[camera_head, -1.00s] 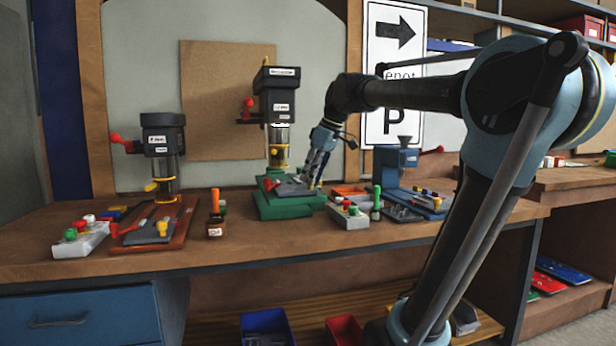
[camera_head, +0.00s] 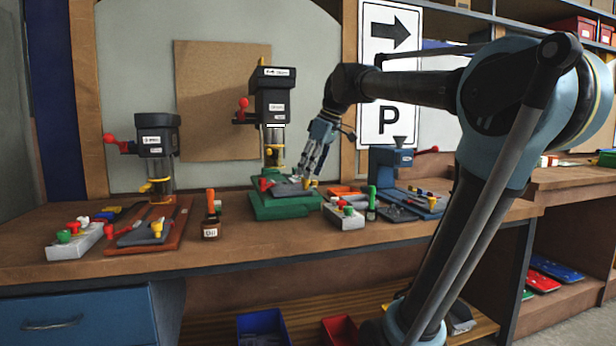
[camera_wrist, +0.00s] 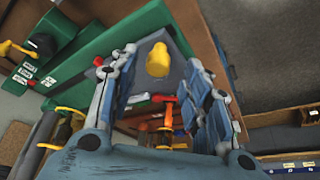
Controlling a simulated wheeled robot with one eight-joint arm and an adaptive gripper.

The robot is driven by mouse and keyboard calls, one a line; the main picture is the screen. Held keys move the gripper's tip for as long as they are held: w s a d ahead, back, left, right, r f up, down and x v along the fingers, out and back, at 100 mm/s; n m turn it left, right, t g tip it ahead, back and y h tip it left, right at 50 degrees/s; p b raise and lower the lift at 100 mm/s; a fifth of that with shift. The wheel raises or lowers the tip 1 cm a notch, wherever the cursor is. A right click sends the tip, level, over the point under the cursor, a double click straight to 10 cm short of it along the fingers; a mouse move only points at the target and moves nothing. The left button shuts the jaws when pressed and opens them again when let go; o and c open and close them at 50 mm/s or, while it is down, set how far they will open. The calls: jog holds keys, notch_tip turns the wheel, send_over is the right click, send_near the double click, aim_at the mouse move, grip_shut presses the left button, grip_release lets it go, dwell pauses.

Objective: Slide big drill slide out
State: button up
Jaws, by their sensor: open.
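The big drill (camera_head: 271,100) has a dark head, a yellow collar and a green base (camera_head: 285,207), and it stands mid-bench. Its slide (camera_head: 287,190) is a grey plate on the base, with a yellow knob (camera_head: 308,184) near its right end. My gripper (camera_head: 309,176) reaches down from the right over that end. In the wrist view the slide (camera_wrist: 181,76) lies beneath my gripper (camera_wrist: 160,66). The yellow knob (camera_wrist: 158,60) shows between the two open fingers, with gaps beside it. Finger contact with the slide cannot be told.
A smaller drill (camera_head: 157,150) on a brown base stands left. A blue machine (camera_head: 393,163) stands right. A grey block with colored knobs (camera_head: 343,214) and a green-handled tool (camera_head: 371,203) sit close to the right of the green base. The front strip of bench is clear.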

jog(key=v, duration=0.9)
jog(key=shift+r, duration=0.2)
jog(key=shift+d, duration=0.2)
jog(key=s+d+f+m+h, duration=0.1)
jog(key=s+d+f+m, duration=0.3)
jog(key=f, duration=1)
jog(key=s+d+f+m+h, duration=0.1)
jog(key=s+d+f+m, duration=0.3)
jog(key=s+f, duration=0.5)
jog(key=s+d+f+m+h, duration=0.1)
jog(key=s+d+f+m, duration=0.3)
jog(key=f, duration=1.7)
jog(key=s+d, duration=0.1)
jog(key=s, duration=0.1)
jog(key=shift+s+d+f+h, duration=0.25)
jog(key=shift+s+d+h, duration=0.1)
jog(key=shift+s+h, duration=0.05)
jog(key=shift+w+f, duration=0.2)
jog(key=shift+w, duration=0.25)
